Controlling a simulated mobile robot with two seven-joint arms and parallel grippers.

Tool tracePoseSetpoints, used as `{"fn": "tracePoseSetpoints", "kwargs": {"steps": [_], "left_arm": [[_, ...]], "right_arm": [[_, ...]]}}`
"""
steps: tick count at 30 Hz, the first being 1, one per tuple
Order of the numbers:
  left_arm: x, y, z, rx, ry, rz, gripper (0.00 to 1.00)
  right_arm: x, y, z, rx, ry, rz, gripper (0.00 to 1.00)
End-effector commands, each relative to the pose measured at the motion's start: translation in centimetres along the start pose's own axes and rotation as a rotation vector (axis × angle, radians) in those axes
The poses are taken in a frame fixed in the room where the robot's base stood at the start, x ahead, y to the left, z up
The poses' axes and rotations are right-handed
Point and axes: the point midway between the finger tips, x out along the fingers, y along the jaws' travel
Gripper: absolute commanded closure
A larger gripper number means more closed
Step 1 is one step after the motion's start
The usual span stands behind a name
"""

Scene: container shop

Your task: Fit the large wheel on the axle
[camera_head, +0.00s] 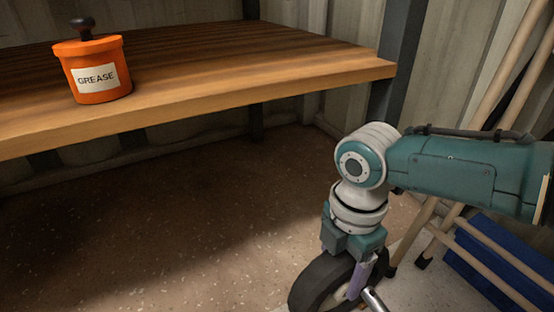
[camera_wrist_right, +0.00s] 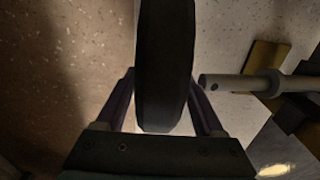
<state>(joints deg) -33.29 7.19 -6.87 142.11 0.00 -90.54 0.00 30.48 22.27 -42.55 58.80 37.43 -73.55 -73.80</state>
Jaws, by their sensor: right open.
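The large wheel (camera_head: 316,279), with a black tyre and pale hub, stands upright at the bottom of the head view, partly cut off. In the right wrist view the tyre (camera_wrist_right: 165,65) shows edge-on between the fingers. My right gripper (camera_wrist_right: 160,88) is open, with one purple finger on each side of the tyre. In the head view only one finger shows clearly; the other is hidden. The grey metal axle (camera_wrist_right: 232,83) points toward the wheel from the right, close to one finger. Its end (camera_head: 374,300) also shows at the bottom of the head view. My left gripper is out of view.
A wooden workbench (camera_head: 220,95) fills the upper left, bearing an orange grease pot (camera_head: 98,75). Wooden poles (camera_head: 503,70) lean at the right, by a blue object (camera_head: 490,260) on the floor. The brown floor (camera_head: 200,220) under the bench is clear.

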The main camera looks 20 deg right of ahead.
Motion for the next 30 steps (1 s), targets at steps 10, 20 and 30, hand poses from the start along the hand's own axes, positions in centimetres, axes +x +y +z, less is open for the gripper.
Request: {"fn": "tracePoseSetpoints", "kwargs": {"steps": [10,20,30], "left_arm": [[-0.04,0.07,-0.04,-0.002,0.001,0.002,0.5],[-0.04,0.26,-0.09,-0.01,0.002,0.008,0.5],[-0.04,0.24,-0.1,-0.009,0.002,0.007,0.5]], "right_arm": [[-0.04,-0.01,0.0,0.0,0.0,0.0,0.63],[-0.03,-0.03,0.0,0.001,0.0,-0.001,1.0],[-0.01,-0.04,0.01,0.001,0.0,-0.001,1.0]]}}
